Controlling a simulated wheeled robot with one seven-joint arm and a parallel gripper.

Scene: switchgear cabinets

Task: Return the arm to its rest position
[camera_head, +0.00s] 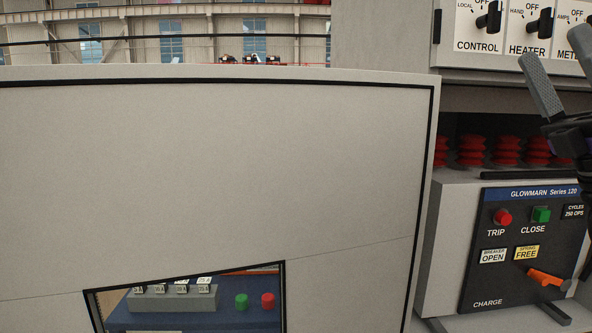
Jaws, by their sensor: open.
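My gripper (556,48) shows at the right edge, in front of the cabinet. Its two grey fingers point up and stand apart, with nothing seen between them. The right finger and the black body of the gripper are partly cut off by the picture edge. The fingers overlap the area below the selector switch panel (502,62). The rest of my arm is out of view.
A large grey cabinet door (210,170) fills the left and middle, with a window opening low down. At right, a breaker (525,245) with TRIP and CLOSE buttons and an orange charge handle (548,279) sits in the open compartment. Red ribbed insulators (505,150) stand behind it.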

